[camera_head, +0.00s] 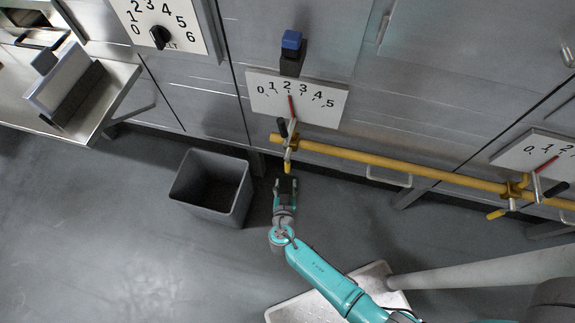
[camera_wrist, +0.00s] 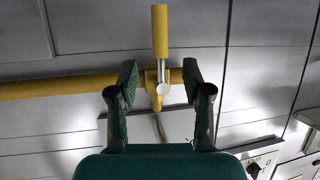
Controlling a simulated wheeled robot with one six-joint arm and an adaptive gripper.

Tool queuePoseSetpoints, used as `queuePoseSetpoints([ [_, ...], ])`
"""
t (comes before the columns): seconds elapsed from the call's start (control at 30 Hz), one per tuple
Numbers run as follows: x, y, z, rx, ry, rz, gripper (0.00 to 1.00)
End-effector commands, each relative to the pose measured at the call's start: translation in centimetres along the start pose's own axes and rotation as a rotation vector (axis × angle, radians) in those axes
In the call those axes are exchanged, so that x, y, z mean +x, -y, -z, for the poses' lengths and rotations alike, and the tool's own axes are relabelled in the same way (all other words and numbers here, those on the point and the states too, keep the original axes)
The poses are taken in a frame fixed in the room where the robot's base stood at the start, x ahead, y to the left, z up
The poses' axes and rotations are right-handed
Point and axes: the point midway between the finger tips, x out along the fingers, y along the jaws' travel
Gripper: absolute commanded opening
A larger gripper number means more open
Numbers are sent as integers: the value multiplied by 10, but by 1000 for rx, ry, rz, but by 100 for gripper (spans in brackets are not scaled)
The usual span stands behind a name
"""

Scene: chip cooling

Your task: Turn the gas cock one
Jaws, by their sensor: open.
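A gas cock (camera_head: 289,148) sits at the left end of a yellow pipe, under a dial plate. Its yellow-tipped handle (camera_head: 287,167) points down toward my gripper in the head view; a black-ended lever (camera_head: 283,128) is just above. My gripper (camera_head: 286,180) is open and empty close in front of this cock. In the wrist view my gripper (camera_wrist: 160,76) has one finger on each side of the cock's silver stem (camera_wrist: 162,72), with the yellow handle (camera_wrist: 160,30) standing upright above. I cannot tell whether a finger touches it.
The yellow pipe (camera_head: 400,161) runs right to a second gas cock (camera_head: 513,189). The dial plate (camera_head: 320,113) has its red needle near 2; another dial (camera_head: 535,148) is at right. A grey bin (camera_head: 244,190) stands left of my gripper. A metal table (camera_head: 113,90) is at far left.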

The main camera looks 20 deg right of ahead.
Motion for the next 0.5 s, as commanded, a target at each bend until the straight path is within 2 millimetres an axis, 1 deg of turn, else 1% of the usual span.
queuePoseSetpoints([
  [0.17, 17, 1, 2, 5, -5, -4, 50],
  [0.5, 76, 0, 2, 3, -4, -5, 50],
])
